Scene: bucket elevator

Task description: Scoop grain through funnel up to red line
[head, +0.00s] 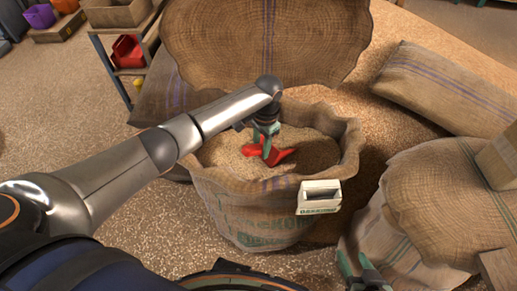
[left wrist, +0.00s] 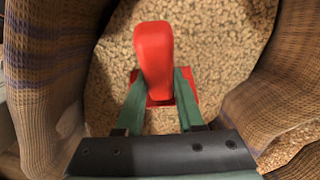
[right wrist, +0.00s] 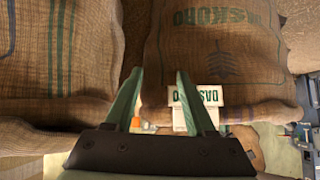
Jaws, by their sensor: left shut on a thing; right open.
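A red scoop (head: 283,154) is in the grain (head: 235,155) inside the open burlap sack (head: 245,205). My left gripper (head: 266,138) reaches down into the sack and is shut on the scoop. In the left wrist view the scoop's red handle (left wrist: 154,55) shows between the green fingers (left wrist: 160,84), with grain around it. The scoop's far part is hidden. My right gripper (head: 362,272) is low at the right of the sack. In the right wrist view its fingers (right wrist: 158,78) are apart and hold nothing. I cannot make out a funnel or a red line.
A small white labelled box (head: 319,198) is at the front right of the sack's rim. A closed sack (head: 450,85) lies behind at the right, and another burlap sack (head: 435,190) stands nearer. A shelf with red bins (head: 128,52) is at the back left.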

